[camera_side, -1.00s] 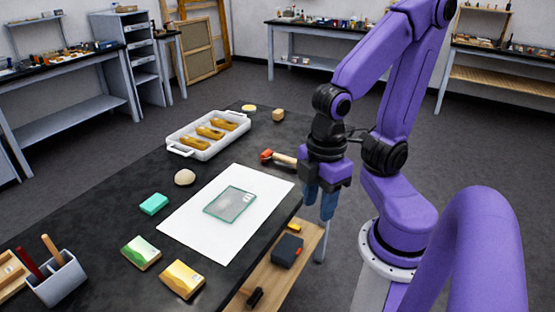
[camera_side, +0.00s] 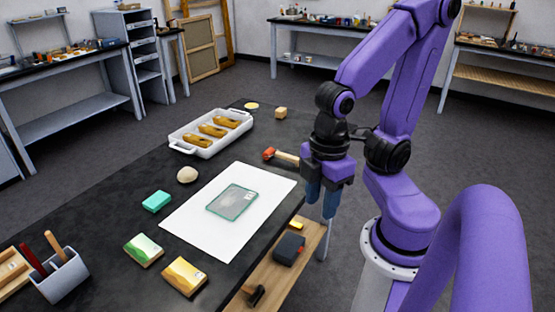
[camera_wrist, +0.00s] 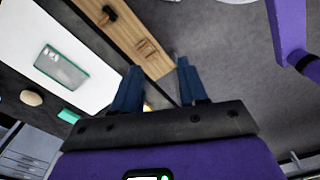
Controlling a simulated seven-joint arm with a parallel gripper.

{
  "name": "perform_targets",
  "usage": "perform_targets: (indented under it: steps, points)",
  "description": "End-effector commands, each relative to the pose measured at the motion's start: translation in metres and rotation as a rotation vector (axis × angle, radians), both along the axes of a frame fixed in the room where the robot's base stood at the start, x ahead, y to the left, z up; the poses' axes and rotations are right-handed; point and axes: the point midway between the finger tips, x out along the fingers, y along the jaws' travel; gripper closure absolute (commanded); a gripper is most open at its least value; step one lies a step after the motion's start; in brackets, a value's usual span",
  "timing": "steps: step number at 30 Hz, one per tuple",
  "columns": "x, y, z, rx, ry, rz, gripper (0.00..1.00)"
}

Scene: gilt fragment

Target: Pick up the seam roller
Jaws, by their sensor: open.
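The seam roller (camera_side: 287,159) appears to be the small tool with a red roller head and a light wooden handle. It lies on the black table near its right edge, in the side view. Its handle end is partly hidden behind my gripper (camera_side: 321,207), and I cannot make it out in the wrist view. My gripper points down with blue fingers apart and nothing between them. It hangs just past the table's right edge, right of and nearer the camera than the roller. In the wrist view the open fingers (camera_wrist: 159,66) point over a lower wooden shelf and the floor.
A dark box (camera_side: 288,247) sits on the lower shelf.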

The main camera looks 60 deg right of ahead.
Motion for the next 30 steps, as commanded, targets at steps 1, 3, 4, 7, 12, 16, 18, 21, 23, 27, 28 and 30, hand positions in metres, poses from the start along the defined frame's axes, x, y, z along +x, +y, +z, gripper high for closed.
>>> perform_targets:
  steps: [1,3,4,7,12,16,18,21,23,27,28,30]
  points:
    - [0.000,0.000,0.000,0.000,0.000,0.000,0.57]
    - [0.000,0.000,0.000,0.000,0.000,0.000,0.57]
    - [0.000,0.000,0.000,0.000,0.000,0.000,0.57]
    - [0.000,0.000,0.000,0.000,0.000,0.000,0.57]
    - [0.000,0.000,0.000,0.000,0.000,0.000,0.57]
    - [0.000,0.000,0.000,0.000,0.000,0.000,0.49]
    - [0.000,0.000,0.000,0.000,0.000,0.000,0.49]
    - [0.000,0.000,0.000,0.000,0.000,0.000,0.49]
    - [0.002,0.000,0.000,0.000,0.000,-0.006,0.49]
    - [0.020,0.004,0.004,-0.002,0.001,-0.059,0.49]
    - [0.027,0.005,0.005,-0.003,0.001,-0.078,0.49]
    - [0.048,0.006,0.008,-0.005,0.001,-0.132,0.49]
